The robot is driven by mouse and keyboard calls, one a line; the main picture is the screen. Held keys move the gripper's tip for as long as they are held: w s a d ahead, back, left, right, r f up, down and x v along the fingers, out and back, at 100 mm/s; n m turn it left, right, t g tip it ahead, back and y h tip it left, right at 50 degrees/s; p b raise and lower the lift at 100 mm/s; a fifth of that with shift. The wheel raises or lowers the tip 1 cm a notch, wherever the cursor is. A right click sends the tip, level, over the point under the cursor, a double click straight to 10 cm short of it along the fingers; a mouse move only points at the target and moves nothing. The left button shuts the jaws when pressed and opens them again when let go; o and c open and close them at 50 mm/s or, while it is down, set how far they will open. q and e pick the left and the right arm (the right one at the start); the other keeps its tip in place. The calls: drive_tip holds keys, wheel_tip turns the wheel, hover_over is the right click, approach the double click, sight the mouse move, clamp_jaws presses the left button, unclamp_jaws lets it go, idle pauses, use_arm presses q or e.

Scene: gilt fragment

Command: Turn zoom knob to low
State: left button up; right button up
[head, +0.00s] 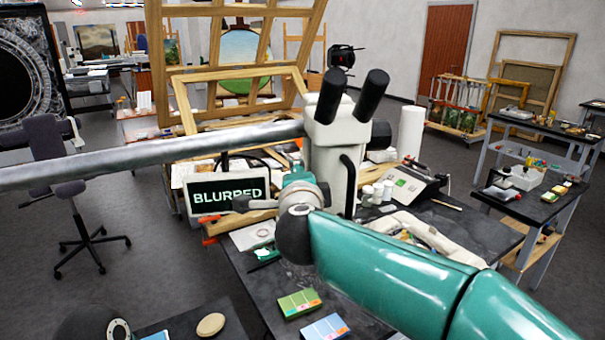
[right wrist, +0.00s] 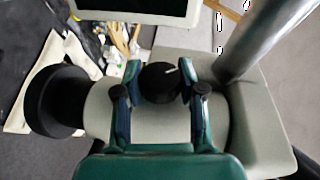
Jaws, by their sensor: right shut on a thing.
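The microscope (head: 330,150) is pale grey with two black eyepieces and stands on the dark workbench, held on a metal boom. In the right wrist view the zoom knob (right wrist: 158,86) is a black round knob with a short white mark that points to the upper right of the picture. My right gripper (right wrist: 162,72) is shut on the knob, one finger on each side of it. In the head view my teal right arm reaches in to the microscope and the knob is hidden. My left gripper is not in view.
A screen (head: 229,193) reading "BLURRED" stands left of the microscope. The metal boom (head: 150,153) crosses the left side. Colour cards (head: 299,303) lie on the near bench. A white paper roll (head: 411,131) and a grey device (head: 408,185) stand to the right.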

drive_tip(key=shift+f, duration=0.25)
drive_tip(key=o, duration=1.1)
drive_tip(key=shift+a, duration=0.1)
drive_tip(key=shift+o, duration=0.2)
drive_tip(key=shift+r, duration=0.1)
drive_tip(key=shift+s+r, duration=0.1)
drive_tip(key=shift+s, duration=0.1)
drive_tip(key=v, duration=1.1)
drive_tip(key=shift+s, duration=0.25)
